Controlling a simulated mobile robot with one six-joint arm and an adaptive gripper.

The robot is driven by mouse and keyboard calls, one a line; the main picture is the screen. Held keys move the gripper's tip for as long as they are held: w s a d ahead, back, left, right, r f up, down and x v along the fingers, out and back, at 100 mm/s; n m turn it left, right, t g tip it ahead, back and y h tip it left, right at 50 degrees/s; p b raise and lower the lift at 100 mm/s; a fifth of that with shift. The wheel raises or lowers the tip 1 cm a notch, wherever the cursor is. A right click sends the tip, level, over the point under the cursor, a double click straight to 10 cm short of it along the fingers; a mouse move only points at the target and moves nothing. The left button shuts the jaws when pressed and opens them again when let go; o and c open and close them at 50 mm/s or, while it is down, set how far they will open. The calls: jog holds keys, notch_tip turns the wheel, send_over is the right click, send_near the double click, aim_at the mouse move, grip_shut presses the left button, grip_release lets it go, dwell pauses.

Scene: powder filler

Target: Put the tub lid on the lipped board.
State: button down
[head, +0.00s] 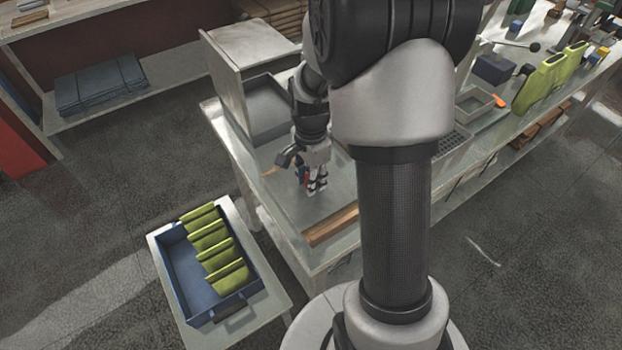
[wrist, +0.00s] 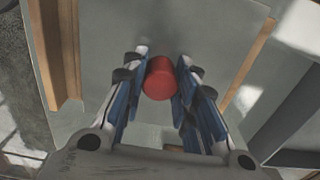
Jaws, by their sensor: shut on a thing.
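The tub lid (wrist: 160,80), a short red round piece, sits between the fingertips of my gripper (wrist: 160,88) in the wrist view. My gripper is shut on it. In the head view my gripper (head: 315,188) points down over the lipped board (head: 307,208), and its fingers mostly hide the lid. The board is a flat grey panel with wooden strips along two sides; it also fills the middle of the wrist view (wrist: 120,30). I cannot tell whether the lid touches the board.
A grey open tray (head: 268,105) and an upright metal box (head: 245,65) stand behind the board. A blue crate (head: 170,255) with several green pieces is on a low stand at front left. A shallow box (head: 473,103) stands farther right on the bench.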

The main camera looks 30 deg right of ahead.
jog(key=shift+f, duration=0.15)
jog(key=c, duration=1.3)
grip_release()
notch_tip(320, 180, up, 12)
jog(key=p, duration=0.4)
jog(key=s+a+r+n+t, duration=0.2)
jog(key=s+a+r+n, duration=0.5)
jog(key=r, duration=0.3)
jog(key=s+a+n+t, duration=0.1)
jog(key=s+n, duration=0.2)
jog(key=s+a+r+n, duration=0.1)
jog(key=s+a+n, duration=0.1)
jog(key=s+n, duration=0.2)
jog(key=s+a+r+n+t, duration=0.1)
jog(key=s+a+n, duration=0.1)
jog(key=s+n, duration=0.1)
jog(key=shift+s+a+n+t, duration=0.25)
jog(key=shift+s+n+t, duration=0.05)
jog(key=shift+s, duration=0.05)
